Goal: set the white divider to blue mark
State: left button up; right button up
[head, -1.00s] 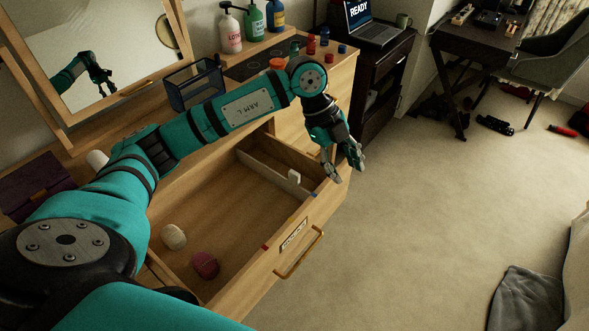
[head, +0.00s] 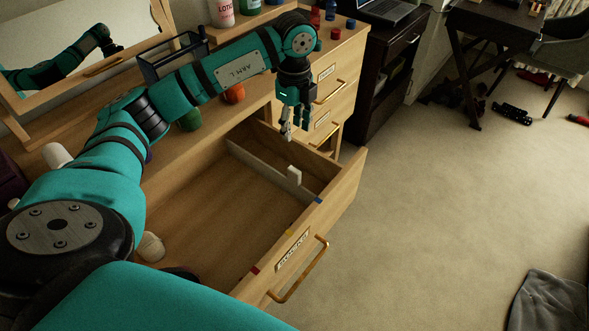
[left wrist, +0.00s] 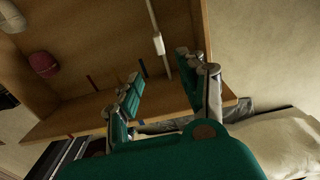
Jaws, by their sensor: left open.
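The divider (head: 265,164) is a thin, pale board across the open drawer, with a white tab (head: 294,175) on it. Its front end is close to the blue mark (head: 319,200) on the drawer's front rim; I cannot tell whether they line up exactly. My left gripper (head: 286,134) is open and empty, fingers pointing down, above the drawer's far-right part beyond the tab. In the left wrist view, the gripper's spread fingers (left wrist: 160,65) flank the line of the divider, and the white tab (left wrist: 158,43) shows between and beyond the fingertips. My right gripper is not in view.
Yellow (head: 289,230) and red (head: 255,269) marks are farther left along the drawer front (head: 340,190). A cream roll (head: 151,247) and, in the left wrist view, a maroon roll (left wrist: 43,64) lie in the larger compartment. An orange item (head: 234,94) stands on the dresser top.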

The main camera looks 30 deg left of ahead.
aim_at(294, 170)
pick_arm(q)
notch_tip(294, 170, down, 16)
jog(key=shift+s+r+p, duration=0.15)
jog(key=shift+p, duration=0.15)
grip_shut()
dwell(0.4)
